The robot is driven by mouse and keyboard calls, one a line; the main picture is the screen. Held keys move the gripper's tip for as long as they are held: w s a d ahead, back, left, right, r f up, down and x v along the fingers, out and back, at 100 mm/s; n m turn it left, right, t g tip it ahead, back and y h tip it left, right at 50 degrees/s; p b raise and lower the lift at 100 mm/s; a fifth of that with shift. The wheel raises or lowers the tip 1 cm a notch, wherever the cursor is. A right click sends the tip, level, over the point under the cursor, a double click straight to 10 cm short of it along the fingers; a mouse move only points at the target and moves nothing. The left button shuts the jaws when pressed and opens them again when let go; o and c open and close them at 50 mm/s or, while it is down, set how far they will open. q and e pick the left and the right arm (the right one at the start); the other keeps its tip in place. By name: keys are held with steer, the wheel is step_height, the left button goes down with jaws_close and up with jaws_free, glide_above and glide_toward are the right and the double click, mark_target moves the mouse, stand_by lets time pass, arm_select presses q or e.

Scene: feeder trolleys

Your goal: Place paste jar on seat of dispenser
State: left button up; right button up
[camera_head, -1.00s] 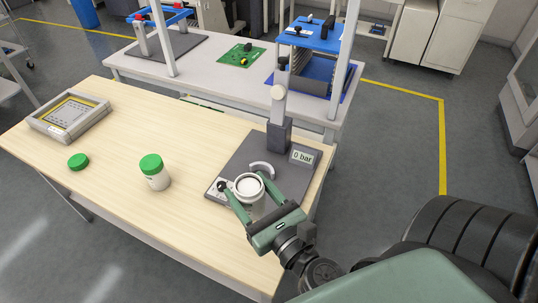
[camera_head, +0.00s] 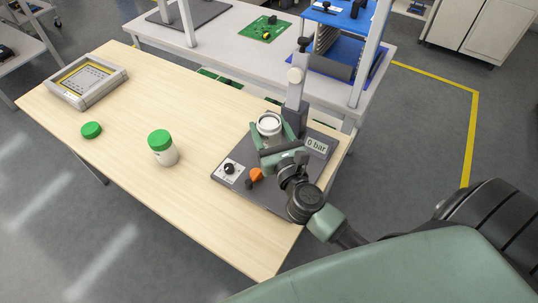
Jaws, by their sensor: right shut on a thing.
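My right gripper (camera_head: 271,141) is shut on an open white paste jar (camera_head: 270,124), which stands upright between the two green fingers. The jar is over the dark base (camera_head: 234,184) of the dispenser, in front of its upright column (camera_head: 295,98). The gripper and jar hide the dispenser's seat, so I cannot tell whether the jar touches it. The dispenser has a "0 bar" display (camera_head: 317,146), a black knob (camera_head: 229,169) and an orange part (camera_head: 256,175). My left gripper is not in view.
A loose green lid (camera_head: 91,130) and a framed grey device (camera_head: 86,81) lie further left. Behind is a white bench (camera_head: 230,57) with a green board (camera_head: 264,29).

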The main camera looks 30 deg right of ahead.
mark_target(269, 140)
step_height(269, 140, down, 4)
steer(key=shift+r+b, duration=0.1)
steer(key=shift+b, duration=0.55)
steer(key=shift+f, duration=0.65)
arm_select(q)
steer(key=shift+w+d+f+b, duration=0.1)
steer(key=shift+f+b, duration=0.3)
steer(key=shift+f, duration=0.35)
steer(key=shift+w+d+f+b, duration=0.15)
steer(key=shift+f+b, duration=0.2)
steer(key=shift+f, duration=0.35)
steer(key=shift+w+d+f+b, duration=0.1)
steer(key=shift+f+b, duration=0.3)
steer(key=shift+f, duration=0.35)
arm_select(e)
steer(key=shift+f, duration=1.9)
steer(key=shift+f, duration=0.15)
steer(key=o, duration=1.7)
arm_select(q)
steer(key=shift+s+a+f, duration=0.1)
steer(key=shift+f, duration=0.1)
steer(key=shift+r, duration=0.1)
